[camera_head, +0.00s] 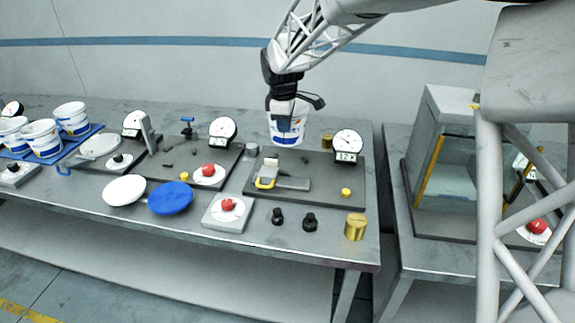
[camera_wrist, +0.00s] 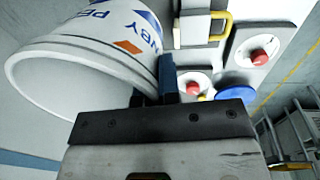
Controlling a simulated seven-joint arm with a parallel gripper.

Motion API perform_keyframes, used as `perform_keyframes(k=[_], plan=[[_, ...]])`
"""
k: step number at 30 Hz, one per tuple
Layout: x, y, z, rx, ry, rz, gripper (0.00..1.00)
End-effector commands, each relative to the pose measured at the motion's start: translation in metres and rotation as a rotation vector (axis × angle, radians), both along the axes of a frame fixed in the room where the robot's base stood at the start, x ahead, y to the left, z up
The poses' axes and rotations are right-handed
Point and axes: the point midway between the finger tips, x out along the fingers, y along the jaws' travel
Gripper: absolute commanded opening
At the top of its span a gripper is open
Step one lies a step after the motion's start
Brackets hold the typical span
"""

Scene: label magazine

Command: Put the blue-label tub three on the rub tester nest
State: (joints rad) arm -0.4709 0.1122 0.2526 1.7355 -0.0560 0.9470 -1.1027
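A white tub with a blue label (camera_head: 287,127) hangs upright in my gripper (camera_head: 285,112) above the back of the right-hand tester on the table. In the wrist view the tub (camera_wrist: 95,50) fills the left, its open rim towards the camera, with blue and orange print. My gripper (camera_wrist: 168,80) is shut on the tub's wall, with one blue finger outside it. The tester plate under the tub (camera_head: 325,195) carries a dial marked 12 (camera_head: 347,145), a yellow-handled clamp (camera_head: 268,180) and a grey block. I cannot tell which part is the nest.
Several similar tubs (camera_head: 43,138) stand on a blue tray at the far left. A glass-sided cabinet (camera_head: 447,150) stands right.

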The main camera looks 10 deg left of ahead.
Motion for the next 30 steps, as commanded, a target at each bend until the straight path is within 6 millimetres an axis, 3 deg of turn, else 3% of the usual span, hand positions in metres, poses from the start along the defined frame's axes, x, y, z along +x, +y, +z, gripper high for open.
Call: perform_keyframes(k=[11,24,30], plan=[[0.000,0.000,-0.005,-0.001,0.001,-0.001,0.00],[0.000,0.000,-0.057,-0.001,0.001,-0.002,0.00],[0.000,0.000,-0.063,-0.001,0.000,-0.002,0.00]])
